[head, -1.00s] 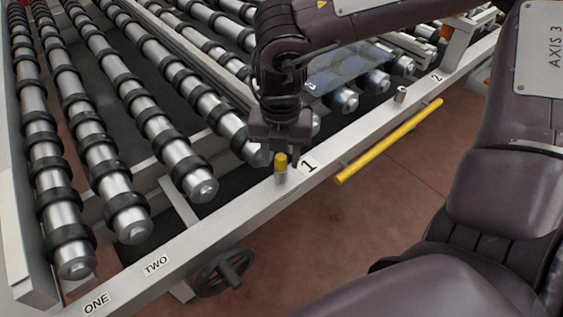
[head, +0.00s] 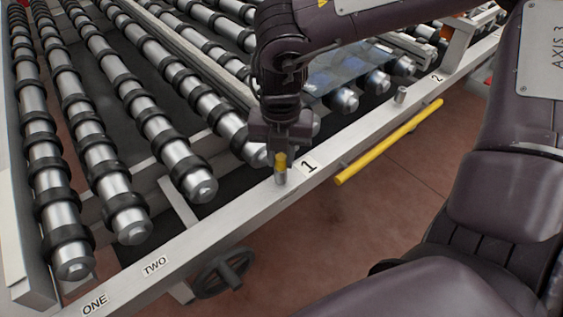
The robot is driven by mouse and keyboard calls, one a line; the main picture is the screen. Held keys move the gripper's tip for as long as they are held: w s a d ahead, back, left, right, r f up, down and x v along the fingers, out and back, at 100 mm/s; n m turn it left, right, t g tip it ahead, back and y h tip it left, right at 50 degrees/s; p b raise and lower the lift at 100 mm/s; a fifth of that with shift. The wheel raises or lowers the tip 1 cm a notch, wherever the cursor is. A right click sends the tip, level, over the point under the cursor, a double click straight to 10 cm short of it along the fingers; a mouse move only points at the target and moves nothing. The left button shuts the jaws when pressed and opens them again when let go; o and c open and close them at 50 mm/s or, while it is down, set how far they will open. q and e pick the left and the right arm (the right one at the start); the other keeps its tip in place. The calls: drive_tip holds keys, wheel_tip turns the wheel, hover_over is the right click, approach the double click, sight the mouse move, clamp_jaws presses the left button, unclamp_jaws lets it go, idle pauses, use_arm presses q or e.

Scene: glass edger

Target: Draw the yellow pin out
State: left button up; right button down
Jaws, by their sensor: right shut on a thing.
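The yellow pin (head: 280,160) stands upright in a short metal socket (head: 281,178) on the light rail, beside the label 1 (head: 308,166). My right gripper (head: 281,157) points down from above and is shut on the pin's top. Its fingers partly cover the pin, and the pin's lower part is hidden in the socket. My left gripper is not in view.
A second, empty-looking metal socket (head: 400,94) stands on the rail (head: 217,220) near label 2. A yellow bar (head: 390,141) runs along the rail's outer side. Rollers with black rings fill the left. A black handwheel (head: 222,273) hangs below the rail.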

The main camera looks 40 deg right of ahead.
drive_tip(key=shift+r, duration=0.65)
idle(0.3)
drive_tip(key=shift+r+p, duration=1.95)
drive_tip(key=shift+r, duration=0.75)
drive_tip(key=shift+r, duration=0.1)
wheel_tip(320, 180, up, 4)
drive_tip(key=shift+f+p, duration=0.1)
drive_tip(key=shift+p, duration=1.15)
